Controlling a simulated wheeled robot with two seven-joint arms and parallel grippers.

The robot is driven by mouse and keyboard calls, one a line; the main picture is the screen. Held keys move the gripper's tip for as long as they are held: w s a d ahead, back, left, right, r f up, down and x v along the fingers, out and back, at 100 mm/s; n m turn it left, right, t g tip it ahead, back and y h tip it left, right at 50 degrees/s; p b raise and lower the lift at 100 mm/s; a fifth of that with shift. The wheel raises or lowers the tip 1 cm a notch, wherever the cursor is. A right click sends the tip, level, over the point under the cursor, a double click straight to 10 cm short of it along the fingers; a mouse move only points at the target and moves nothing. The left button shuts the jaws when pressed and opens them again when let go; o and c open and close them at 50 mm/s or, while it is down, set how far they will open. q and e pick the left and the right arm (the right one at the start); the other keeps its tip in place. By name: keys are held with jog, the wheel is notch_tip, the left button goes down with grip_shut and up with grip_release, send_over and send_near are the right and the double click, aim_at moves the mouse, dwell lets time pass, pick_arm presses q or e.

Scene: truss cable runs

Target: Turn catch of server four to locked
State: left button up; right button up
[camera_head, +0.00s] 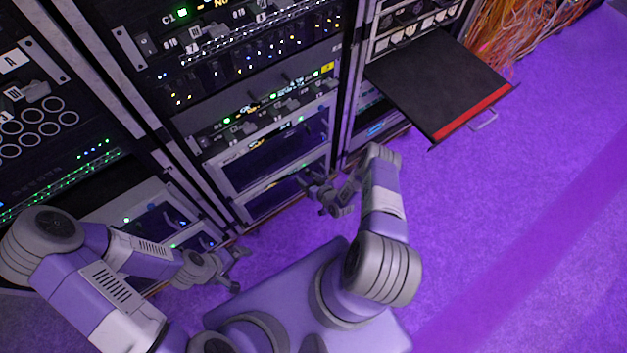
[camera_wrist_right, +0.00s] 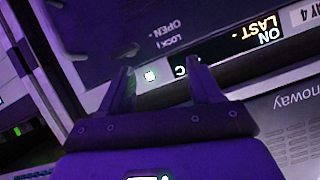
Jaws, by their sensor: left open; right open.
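In the right wrist view a dark panel (camera_wrist_right: 215,22) shows upside-down print that appears to read LOCK and OPEN. A pale label ending in 4 (camera_wrist_right: 304,15) and a lit display reading ON and LAST (camera_wrist_right: 262,48) sit beside it. I cannot clearly make out the catch or its position. My right gripper (camera_wrist_right: 163,72) is open in front of this panel, with nothing visible between its fingers. In the head view my right gripper (camera_head: 332,198) is low before the middle rack. My left gripper (camera_head: 236,268) is open and empty, low at the left.
The middle rack (camera_head: 265,110) holds several units with lights and levers. Another rack (camera_head: 40,130) stands at the left. A black shelf with a red front strip (camera_head: 440,85) sticks out at the right. Orange cables (camera_head: 510,35) hang behind it. The purple floor (camera_head: 520,200) is clear at right.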

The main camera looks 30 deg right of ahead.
jog(key=s+d+f+n+t+b, duration=0.2)
jog(key=s+d+f+t, duration=0.2)
jog(key=s+f+t, duration=0.15)
jog(key=w+b, duration=0.1)
jog(key=w, duration=0.6)
jog(key=shift+a+r+b, duration=0.3)
jog(key=shift+a+b, duration=0.05)
jog(key=shift+b, duration=0.05)
jog(key=shift+g, duration=0.25)
jog(key=shift+c, duration=0.3)
jog(key=c, duration=1)
